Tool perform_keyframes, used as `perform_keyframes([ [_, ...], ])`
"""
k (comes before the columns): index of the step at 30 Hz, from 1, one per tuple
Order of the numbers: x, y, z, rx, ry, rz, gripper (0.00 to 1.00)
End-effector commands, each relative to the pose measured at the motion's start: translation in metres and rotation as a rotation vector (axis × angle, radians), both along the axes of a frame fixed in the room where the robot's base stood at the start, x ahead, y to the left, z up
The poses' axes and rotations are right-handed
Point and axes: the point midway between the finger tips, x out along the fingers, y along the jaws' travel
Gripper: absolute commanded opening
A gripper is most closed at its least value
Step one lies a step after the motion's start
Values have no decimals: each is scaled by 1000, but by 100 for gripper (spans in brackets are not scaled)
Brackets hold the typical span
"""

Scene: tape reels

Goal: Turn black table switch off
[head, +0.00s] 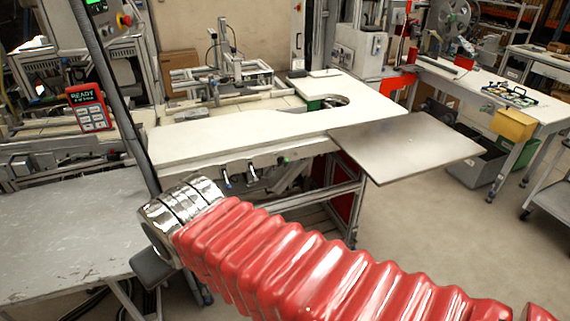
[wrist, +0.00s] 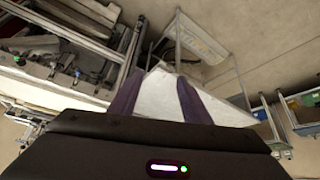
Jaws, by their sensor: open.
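Several small switches or knobs sit under the front edge of the long white table (head: 230,133) in the head view. One is a dark switch (head: 252,172), with a bluish-white lever (head: 226,178) to its left; its exact setting is too small to tell. In the wrist view, small dark fittings (wrist: 76,73) along a table edge at upper left may be the same switches. My gripper (wrist: 158,80) shows two purple fingers, apart and empty, pointing past the table edge, with a pale panel behind them. The fingers touch no switch. In the head view the fingers cannot be made out.
A flat grey panel (head: 408,143) juts out from the white table's right end. A worn grey table (head: 70,235) stands at the left. A red "READY" pendant (head: 89,108) is beside a dark pole.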

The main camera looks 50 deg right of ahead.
Motion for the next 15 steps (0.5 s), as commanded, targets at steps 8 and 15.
perform_keyframes([
  [8,72,-68,-5,-35,-126,-176,43],
  [15,124,-138,-14,-61,-248,-304,43],
])
